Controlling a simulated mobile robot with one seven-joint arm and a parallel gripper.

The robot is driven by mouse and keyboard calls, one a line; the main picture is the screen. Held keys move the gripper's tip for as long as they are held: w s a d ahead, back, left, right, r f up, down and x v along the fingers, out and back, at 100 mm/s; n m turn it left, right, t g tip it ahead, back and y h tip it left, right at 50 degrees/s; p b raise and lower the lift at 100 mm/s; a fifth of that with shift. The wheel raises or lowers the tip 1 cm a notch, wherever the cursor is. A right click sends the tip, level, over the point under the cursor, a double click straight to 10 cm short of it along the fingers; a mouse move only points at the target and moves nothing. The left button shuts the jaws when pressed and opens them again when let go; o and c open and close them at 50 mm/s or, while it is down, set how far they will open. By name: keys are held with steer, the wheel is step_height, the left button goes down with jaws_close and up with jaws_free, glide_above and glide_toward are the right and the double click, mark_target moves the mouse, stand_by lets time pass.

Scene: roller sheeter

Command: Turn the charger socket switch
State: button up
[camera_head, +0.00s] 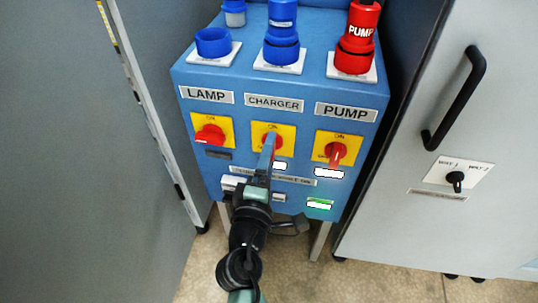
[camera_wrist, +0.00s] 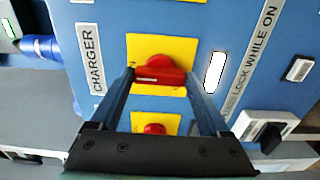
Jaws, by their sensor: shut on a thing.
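The charger switch (camera_head: 272,137) is a red handle on a yellow plate under the CHARGER label (camera_head: 274,103), in the middle of the blue panel. My gripper (camera_head: 268,150) reaches up to it from below and hides part of it. In the wrist view the red handle (camera_wrist: 160,76) lies between the two fingertips of my gripper (camera_wrist: 160,82), with one finger at each end. The gripper is shut on it. The handle's long side runs about up-down on the panel. The white indicator (camera_head: 279,166) below the switch is lit.
The lamp switch (camera_head: 209,135) to the left has its handle sideways. Plugs stand above. Grey cabinets flank the panel; the right one has a black handle (camera_head: 457,98).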

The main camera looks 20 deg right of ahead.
steer(key=o, duration=1.2)
steer(key=shift+s, duration=0.1)
steer(key=v, duration=1.3)
